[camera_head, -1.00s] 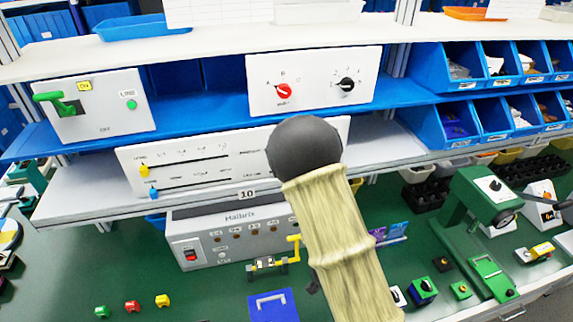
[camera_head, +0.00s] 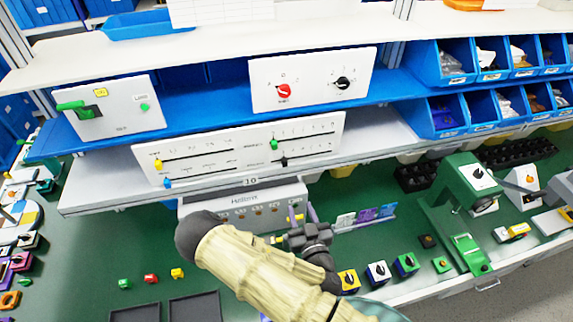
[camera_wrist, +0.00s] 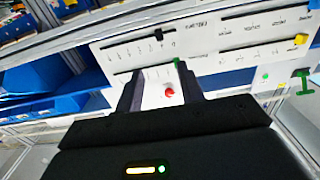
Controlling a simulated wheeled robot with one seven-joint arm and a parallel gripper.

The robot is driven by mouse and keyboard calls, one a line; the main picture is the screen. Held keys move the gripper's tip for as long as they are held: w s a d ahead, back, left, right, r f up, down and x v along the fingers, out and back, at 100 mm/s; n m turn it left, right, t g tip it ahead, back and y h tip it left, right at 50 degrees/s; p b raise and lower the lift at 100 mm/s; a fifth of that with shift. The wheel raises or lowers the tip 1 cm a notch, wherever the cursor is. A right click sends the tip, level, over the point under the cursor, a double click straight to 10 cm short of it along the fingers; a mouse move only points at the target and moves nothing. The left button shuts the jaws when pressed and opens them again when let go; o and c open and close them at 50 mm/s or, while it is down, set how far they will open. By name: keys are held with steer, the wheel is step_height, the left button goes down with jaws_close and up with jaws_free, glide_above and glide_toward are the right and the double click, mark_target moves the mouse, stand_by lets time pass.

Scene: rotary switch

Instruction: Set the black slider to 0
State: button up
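The black slider (camera_head: 284,161) is near the left end of the lower right slot of a white slider panel (camera_head: 240,150) in the head view. The slider also shows in the wrist view (camera_wrist: 158,34), where the panel appears upside down. The numbers beside its slot are too small to read. A green slider (camera_head: 274,144) is just above it, at the left end of the upper right slot. My gripper (camera_head: 303,211) is below the panel, apart from the black slider. In the wrist view my fingers (camera_wrist: 160,88) are apart with nothing held between them.
Yellow (camera_head: 158,163) and blue (camera_head: 167,182) sliders are at the panel's left. A knob panel (camera_head: 312,78) with red and black knobs is on the shelf above. A grey instrument box (camera_head: 240,208) stands below, behind my arm. Blue bins (camera_head: 447,118) are at right.

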steer(key=shift+w+f, duration=0.15)
steer(key=b, duration=1.3)
glide_toward(285, 164)
steer(key=shift+s+f, duration=0.25)
steer(key=shift+s, duration=0.25)
steer(key=shift+w+b, duration=0.35)
steer(key=shift+b, duration=0.85)
steer(key=p+x, duration=0.1)
steer(key=x, duration=0.1)
steer(key=p+x, duration=0.1)
steer(key=x, duration=0.1)
steer(key=p+x, duration=0.1)
steer(key=x, duration=0.2)
steer(key=shift+w+d+r, duration=0.1)
steer(key=shift+w+r, duration=0.05)
steer(key=shift+r, duration=0.15)
steer(key=shift+w+a+f+p, duration=0.15)
steer(key=shift+w+a+p, duration=0.15)
steer(key=shift+w, duration=0.4)
